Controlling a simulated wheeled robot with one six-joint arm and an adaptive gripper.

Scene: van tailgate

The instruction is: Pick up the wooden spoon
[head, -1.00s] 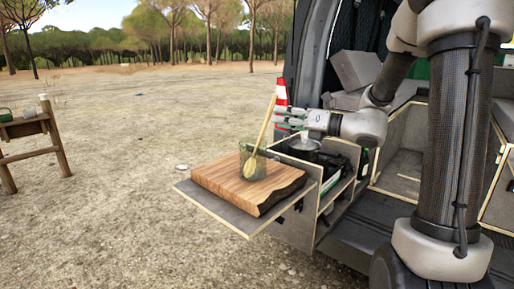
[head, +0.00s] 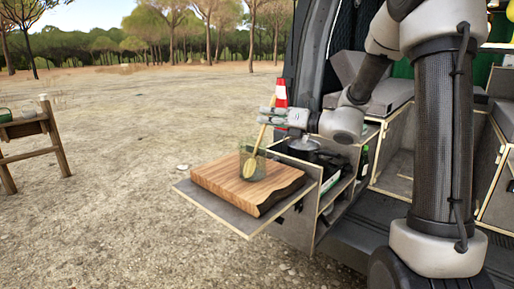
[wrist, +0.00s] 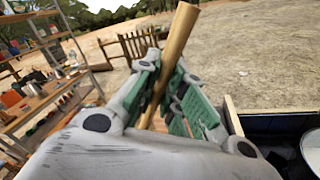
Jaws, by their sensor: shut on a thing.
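The wooden spoon (head: 259,143) stands tilted in a green-tinted glass jar (head: 261,163), its bowl low inside the jar and its handle leaning up to the right. The jar stands on a wooden chopping board (head: 213,182) on the pull-out shelf. My gripper (head: 266,117) reaches in from the right and is shut on the upper part of the spoon's handle. In the wrist view the handle (wrist: 178,45) runs between the green-padded fingers (wrist: 167,85). The jar does not show in the wrist view.
A pot (head: 302,147) sits in the drawer unit right of the board, below my arm. A red and white cone (head: 280,93) stands behind my gripper. A wooden table (head: 28,128) is far left. Open ground lies left of the shelf.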

